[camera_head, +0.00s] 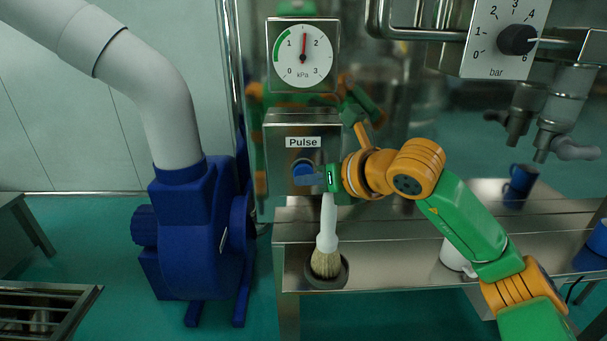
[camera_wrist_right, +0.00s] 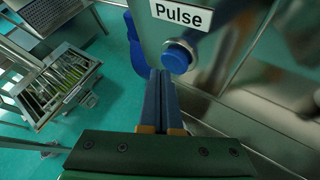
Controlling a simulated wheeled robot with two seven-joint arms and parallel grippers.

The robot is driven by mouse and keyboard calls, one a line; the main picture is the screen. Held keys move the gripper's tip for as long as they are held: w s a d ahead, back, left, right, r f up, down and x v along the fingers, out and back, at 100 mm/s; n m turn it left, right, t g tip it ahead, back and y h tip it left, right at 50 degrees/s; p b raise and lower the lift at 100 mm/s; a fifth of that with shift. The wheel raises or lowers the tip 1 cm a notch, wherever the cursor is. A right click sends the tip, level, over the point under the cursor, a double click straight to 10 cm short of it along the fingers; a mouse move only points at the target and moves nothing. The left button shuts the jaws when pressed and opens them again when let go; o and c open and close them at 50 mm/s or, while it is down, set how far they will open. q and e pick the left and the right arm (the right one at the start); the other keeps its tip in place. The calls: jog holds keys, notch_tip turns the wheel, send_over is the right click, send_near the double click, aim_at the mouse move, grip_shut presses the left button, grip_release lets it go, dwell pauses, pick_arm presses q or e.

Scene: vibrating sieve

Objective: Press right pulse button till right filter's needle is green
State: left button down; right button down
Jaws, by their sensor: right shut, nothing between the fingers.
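A round white kPa gauge (camera_head: 303,56) is on a metal box at the top centre of the head view. Its red needle (camera_head: 303,46) points straight up, between 1 and 2, to the right of the green arc (camera_head: 282,47) on the dial's left. Below it a metal box carries a "Pulse" label (camera_head: 303,142) and a round blue button (camera_head: 303,168), also seen in the right wrist view (camera_wrist_right: 177,58). My right gripper (camera_head: 303,178) is shut and empty, its blue fingertips (camera_wrist_right: 160,73) close beside the button's lower left. I cannot tell whether they touch. My left gripper is out of view.
A brush (camera_head: 326,243) stands in a dark round holder on the metal bench (camera_head: 450,234) below my right gripper. A blue blower (camera_head: 205,225) with a grey duct is on the left. A bar dial (camera_head: 517,39) is at the upper right. A blue mug (camera_head: 521,180) stands at the right.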

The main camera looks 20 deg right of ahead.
jog(key=shift+w+d, duration=0.15)
jog(key=shift+w, duration=0.45)
dwell(0.7)
jog(key=shift+s, duration=0.1)
jog(key=shift+s+a+b, duration=0.25)
jog(key=shift+s+b, duration=0.2)
jog(key=shift+s, duration=0.3)
jog(key=s+b, duration=0.1)
jog(key=s, duration=0.1)
jog(key=s+a+b, duration=0.1)
jog(key=s, duration=0.1)
jog(key=shift+s+a, duration=0.2)
jog(key=shift+s, duration=0.2)
